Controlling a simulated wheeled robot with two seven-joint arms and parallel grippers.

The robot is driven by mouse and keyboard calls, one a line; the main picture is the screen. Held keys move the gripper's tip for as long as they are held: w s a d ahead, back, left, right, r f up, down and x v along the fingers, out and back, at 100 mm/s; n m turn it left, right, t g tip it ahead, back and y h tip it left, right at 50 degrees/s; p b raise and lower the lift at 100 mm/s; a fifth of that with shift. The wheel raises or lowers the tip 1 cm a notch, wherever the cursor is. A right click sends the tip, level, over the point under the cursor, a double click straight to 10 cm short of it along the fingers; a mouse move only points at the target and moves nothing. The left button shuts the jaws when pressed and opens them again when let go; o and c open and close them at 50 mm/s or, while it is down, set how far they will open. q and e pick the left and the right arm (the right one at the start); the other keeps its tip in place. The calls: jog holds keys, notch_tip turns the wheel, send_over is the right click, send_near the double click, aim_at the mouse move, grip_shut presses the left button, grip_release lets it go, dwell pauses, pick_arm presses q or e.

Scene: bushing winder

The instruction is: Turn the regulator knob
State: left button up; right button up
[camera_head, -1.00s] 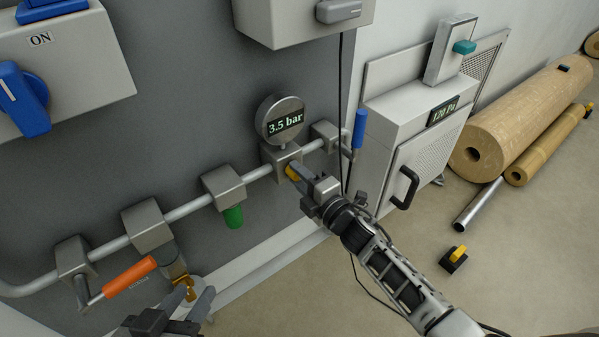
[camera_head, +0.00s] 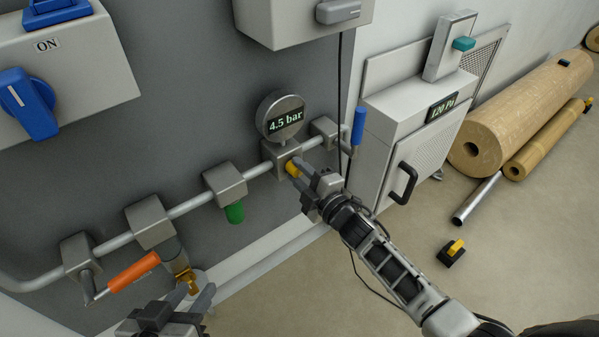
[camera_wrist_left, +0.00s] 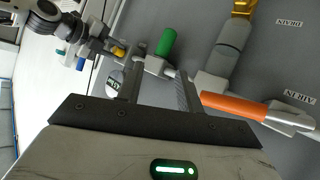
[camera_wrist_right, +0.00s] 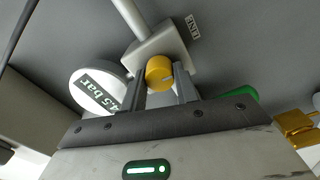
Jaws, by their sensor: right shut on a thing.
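The yellow regulator knob (camera_head: 292,168) sits under a grey block on the pipe, below a round gauge (camera_head: 283,118) that reads 4.5 bar. My right gripper (camera_head: 297,173) is shut on the knob. In the right wrist view the knob (camera_wrist_right: 160,73) shows between the two fingers, with the gauge (camera_wrist_right: 97,92) to its left. My left gripper (camera_head: 200,297) is at the bottom of the head view, below the orange-handled valve. In the left wrist view its fingers (camera_wrist_left: 157,85) are apart with nothing between them that they grip.
Along the pipe are an orange lever (camera_head: 134,272), a green cylinder (camera_head: 234,212) and a blue handle (camera_head: 358,127). A brass fitting (camera_head: 186,277) hangs near my left gripper. A white cabinet (camera_head: 420,140) stands right of my right gripper.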

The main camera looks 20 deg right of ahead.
jog(key=o, duration=1)
pick_arm(q)
jog(key=shift+r, duration=0.25)
pick_arm(e)
jog(key=shift+s+d, duration=0.1)
jog(key=shift+s, duration=0.05)
jog(key=shift+s+d, duration=0.1)
jog(key=shift+s, duration=0.25)
pick_arm(q)
jog(key=f+p, duration=0.1)
jog(key=a+f+g+p, duration=0.1)
jog(key=p, duration=0.1)
jog(key=shift+s+f+g+y, duration=0.1)
jog(key=shift+s+g+y, duration=0.1)
jog(key=shift+g+y, duration=0.15)
pick_arm(e)
jog(key=v, duration=1.5)
